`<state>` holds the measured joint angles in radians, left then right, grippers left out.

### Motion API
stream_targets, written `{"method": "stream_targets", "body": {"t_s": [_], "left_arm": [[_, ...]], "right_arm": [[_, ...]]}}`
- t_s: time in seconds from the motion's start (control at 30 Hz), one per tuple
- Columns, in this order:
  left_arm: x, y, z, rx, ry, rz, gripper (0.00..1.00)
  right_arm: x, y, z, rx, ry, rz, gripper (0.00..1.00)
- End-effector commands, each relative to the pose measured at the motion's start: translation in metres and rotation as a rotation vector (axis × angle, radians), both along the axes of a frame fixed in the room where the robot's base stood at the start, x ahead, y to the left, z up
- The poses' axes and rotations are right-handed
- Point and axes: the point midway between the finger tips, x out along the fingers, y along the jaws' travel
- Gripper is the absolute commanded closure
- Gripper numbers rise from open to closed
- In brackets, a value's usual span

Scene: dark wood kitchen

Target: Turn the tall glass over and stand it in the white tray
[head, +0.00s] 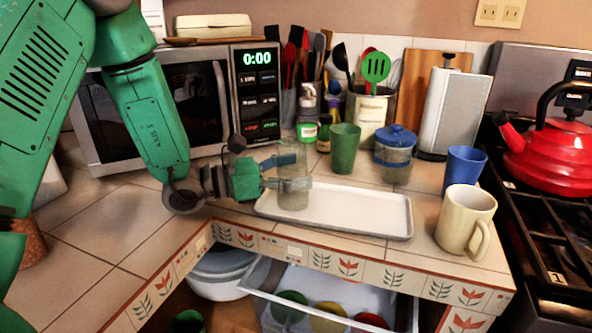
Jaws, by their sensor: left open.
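The tall glass (293,198) is see-through and grey. It is upright at the left end of the white tray (350,215), and its lower end looks to be on the tray floor. I cannot tell which end is its mouth. My left gripper (295,170) reaches in from the left at the glass. Its fingers are open, one beside the upper part of the glass and one at its middle. Whether a finger touches the glass is not clear. The rest of the tray is empty. My right gripper is out of view.
A green cup (345,148), a blue-lidded jar (394,146), a blue cup (464,169) and a cream mug (465,219) stand behind and right of the tray. A microwave (165,105) is behind my arm. An open drawer (330,297) lies below the counter edge.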

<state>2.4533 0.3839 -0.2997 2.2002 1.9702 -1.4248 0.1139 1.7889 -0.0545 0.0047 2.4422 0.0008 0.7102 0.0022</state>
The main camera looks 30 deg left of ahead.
Motion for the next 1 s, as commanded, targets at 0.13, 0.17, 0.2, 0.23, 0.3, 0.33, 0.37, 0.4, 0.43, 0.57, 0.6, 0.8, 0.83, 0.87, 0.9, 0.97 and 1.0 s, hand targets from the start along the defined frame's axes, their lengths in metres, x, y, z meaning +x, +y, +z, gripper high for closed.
{"method": "stream_targets", "body": {"t_s": [0.13,0.17,0.2,0.23,0.3,0.33,0.37,0.4,0.43,0.57,0.6,0.8,0.83,0.87,0.9,0.97,1.0], "left_arm": [[-0.009,0.009,0.0,-0.002,-0.001,0.003,0.26],[-0.013,0.012,0.0,-0.004,0.0,0.004,0.26],[-0.019,0.017,0.0,-0.004,0.0,0.004,0.26],[-0.023,0.021,0.0,-0.006,-0.002,0.005,0.26],[-0.035,0.031,0.0,-0.005,-0.003,0.005,0.26],[-0.04,0.035,0.0,-0.006,-0.002,0.006,0.26],[-0.045,0.039,0.0,-0.006,-0.001,0.005,0.26],[-0.052,0.045,0.0,-0.005,-0.003,0.004,0.26],[-0.056,0.049,0.0,-0.005,-0.003,0.005,0.26],[-0.074,0.063,-0.001,-0.004,-0.002,0.003,0.26],[-0.078,0.067,-0.001,-0.003,-0.002,0.003,0.26],[-0.09,0.075,-0.001,-0.001,-0.002,0.0,0.26],[-0.091,0.075,-0.001,-0.001,-0.001,0.0,0.26],[-0.091,0.075,-0.001,-0.001,-0.001,0.0,0.26],[-0.092,0.075,-0.001,-0.001,-0.001,0.0,0.26],[-0.092,0.075,-0.001,-0.001,-0.001,0.0,0.26],[-0.092,0.075,-0.001,-0.001,-0.001,0.0,0.26]], "right_arm": [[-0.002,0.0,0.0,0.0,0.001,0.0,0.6],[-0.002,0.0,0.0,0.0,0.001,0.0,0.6],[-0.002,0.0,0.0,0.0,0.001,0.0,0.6],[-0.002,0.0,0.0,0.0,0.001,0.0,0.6],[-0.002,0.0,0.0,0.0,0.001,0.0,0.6],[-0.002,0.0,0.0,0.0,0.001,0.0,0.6],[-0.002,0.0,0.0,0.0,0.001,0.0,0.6],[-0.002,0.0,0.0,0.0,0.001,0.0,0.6],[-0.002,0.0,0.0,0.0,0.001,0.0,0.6],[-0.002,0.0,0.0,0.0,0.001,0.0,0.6],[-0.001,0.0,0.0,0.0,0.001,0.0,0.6],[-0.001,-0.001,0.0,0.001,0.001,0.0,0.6],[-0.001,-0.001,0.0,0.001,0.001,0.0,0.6],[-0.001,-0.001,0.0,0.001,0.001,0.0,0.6],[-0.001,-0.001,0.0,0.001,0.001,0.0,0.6],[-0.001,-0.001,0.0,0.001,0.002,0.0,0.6],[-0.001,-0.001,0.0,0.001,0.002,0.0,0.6]]}}
